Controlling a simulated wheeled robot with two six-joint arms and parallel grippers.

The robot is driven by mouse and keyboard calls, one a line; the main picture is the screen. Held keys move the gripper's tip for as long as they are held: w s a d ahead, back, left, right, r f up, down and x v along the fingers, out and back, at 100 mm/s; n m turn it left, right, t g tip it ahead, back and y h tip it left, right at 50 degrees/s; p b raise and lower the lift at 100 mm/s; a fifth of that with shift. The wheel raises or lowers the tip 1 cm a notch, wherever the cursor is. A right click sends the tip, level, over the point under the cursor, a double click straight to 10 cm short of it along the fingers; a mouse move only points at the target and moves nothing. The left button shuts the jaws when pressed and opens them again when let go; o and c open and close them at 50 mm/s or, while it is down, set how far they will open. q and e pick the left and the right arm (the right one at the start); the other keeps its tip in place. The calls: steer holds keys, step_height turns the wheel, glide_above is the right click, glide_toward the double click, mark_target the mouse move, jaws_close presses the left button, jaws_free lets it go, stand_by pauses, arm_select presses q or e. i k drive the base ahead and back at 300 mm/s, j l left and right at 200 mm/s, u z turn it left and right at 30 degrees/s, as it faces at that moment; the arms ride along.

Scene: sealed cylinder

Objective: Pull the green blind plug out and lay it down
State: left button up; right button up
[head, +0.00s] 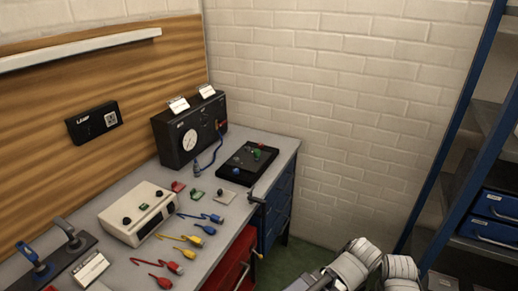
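A small green piece (257,154), which looks like the green blind plug, sits upright on a black plate (233,162) at the far right end of the bench. A blue piece and a small red piece are beside it on the same plate. The view is too small to tell how deep the green piece is seated. Neither gripper can be made out. Only pale rounded parts that look like my own arm show at the bottom right, far from the plate.
A black gauge box (188,131) with a blue hose stands left of the plate. A white instrument (138,213), blue, yellow and red leads, and small red and green parts lie on the grey bench. A blue shelf rack (467,120) stands at right.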

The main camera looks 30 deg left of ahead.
mark_target(257, 152)
steer(key=i+l+u, duration=0.15)
steer(key=i+u, duration=0.35)
steer(key=i+l+u, duration=0.3)
steer(key=u, duration=0.2)
steer(key=i+l+u, duration=0.5)
